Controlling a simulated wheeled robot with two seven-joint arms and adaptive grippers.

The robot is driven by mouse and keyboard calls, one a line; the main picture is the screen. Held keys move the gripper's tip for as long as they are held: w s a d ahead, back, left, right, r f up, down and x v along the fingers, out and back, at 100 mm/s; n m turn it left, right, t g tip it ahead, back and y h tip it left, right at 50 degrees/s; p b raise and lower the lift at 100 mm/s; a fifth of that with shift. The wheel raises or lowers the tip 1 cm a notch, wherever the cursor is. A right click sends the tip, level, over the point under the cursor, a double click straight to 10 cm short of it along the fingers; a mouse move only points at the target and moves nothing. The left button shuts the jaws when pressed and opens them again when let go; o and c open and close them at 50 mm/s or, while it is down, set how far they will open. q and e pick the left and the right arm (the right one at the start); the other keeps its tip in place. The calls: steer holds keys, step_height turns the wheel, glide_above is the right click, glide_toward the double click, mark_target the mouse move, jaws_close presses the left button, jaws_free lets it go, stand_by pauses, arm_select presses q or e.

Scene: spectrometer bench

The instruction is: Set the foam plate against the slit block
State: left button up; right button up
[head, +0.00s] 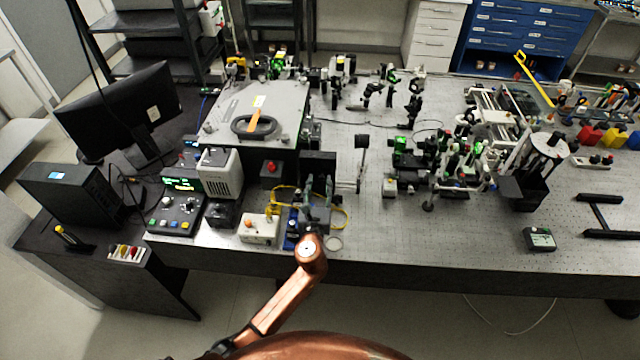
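My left gripper (319,186) is at the near edge of the bench, at the end of a copper arm. Its two fingers stand apart with a gap between them and point away from me. A dark upright plate (318,160), possibly the foam plate, stands just beyond the fingertips. I cannot tell whether the fingers touch it. I cannot pick out the slit block with certainty; the gripper and the dark plate hide part of that area. My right gripper is not in view.
Left of the gripper are a white box with an orange knob (259,229), a yellow cable (284,193) and a red-button box (271,169). A disc on a post (361,143) stands to the right. Optics crowd the right side; bare perforated bench (390,240) lies at front right.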

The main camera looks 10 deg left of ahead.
arm_select(q)
steer(key=shift+d, duration=0.1)
steer(key=shift+s, duration=0.2)
steer(key=s+d, duration=0.1)
steer(key=s, duration=1)
steer(key=shift+s+d, duration=0.2)
steer(key=shift+s, duration=0.05)
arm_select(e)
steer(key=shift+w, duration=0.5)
